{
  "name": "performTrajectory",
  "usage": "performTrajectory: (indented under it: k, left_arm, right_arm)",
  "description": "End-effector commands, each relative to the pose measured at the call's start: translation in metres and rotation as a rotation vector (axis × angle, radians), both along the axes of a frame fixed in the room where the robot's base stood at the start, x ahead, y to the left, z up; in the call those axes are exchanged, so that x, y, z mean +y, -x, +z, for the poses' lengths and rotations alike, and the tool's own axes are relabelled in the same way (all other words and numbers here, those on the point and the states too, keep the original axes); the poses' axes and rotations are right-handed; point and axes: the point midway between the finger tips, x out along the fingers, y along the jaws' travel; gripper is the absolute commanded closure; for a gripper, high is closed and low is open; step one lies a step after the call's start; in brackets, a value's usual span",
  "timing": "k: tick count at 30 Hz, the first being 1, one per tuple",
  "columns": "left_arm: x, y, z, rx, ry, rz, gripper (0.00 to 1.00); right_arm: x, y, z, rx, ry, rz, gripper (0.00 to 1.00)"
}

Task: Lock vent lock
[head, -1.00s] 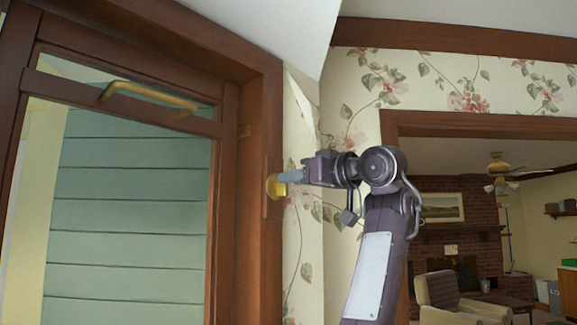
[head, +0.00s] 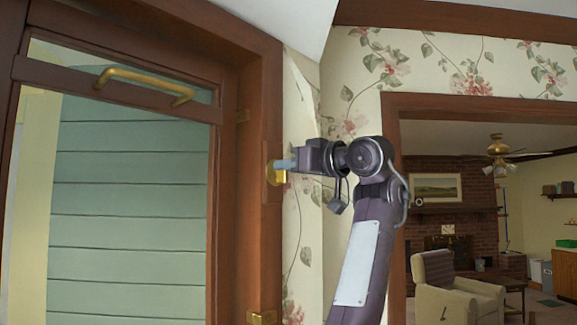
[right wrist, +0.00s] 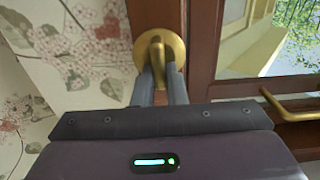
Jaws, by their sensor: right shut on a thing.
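The vent lock is a round brass plate (head: 275,173) with a small brass lever, fixed on the brown wooden frame at the right of the glazed panel. In the right wrist view the lock lever (right wrist: 157,55) stands roughly upright on its round plate. My right gripper (head: 284,164) reaches it from the right. Its two grey fingers (right wrist: 160,76) lie on either side of the lever and are shut on it. The fingers hide the lower part of the lock. My left gripper is out of view.
A brass bar handle (head: 146,84) crosses the upper part of the glazed panel, left of the lock. A brass fitting (head: 262,317) sits low on the frame. Floral wallpaper (head: 300,235) lies right of the frame. An opening at the right shows a room with an armchair (head: 458,285).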

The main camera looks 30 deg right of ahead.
Motion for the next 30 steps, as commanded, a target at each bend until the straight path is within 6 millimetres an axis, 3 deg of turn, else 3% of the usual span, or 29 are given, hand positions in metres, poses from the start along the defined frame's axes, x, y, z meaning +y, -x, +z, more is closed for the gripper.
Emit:
performTrajectory:
  k: [11,30]
  left_arm:
    - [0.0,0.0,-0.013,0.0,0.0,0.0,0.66]
    - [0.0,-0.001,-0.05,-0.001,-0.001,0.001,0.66]
  right_arm:
    - [-0.002,0.0,-0.002,0.023,-0.105,0.0,1.0]
    - [-0.008,-0.001,-0.003,0.153,-0.663,0.001,1.0]
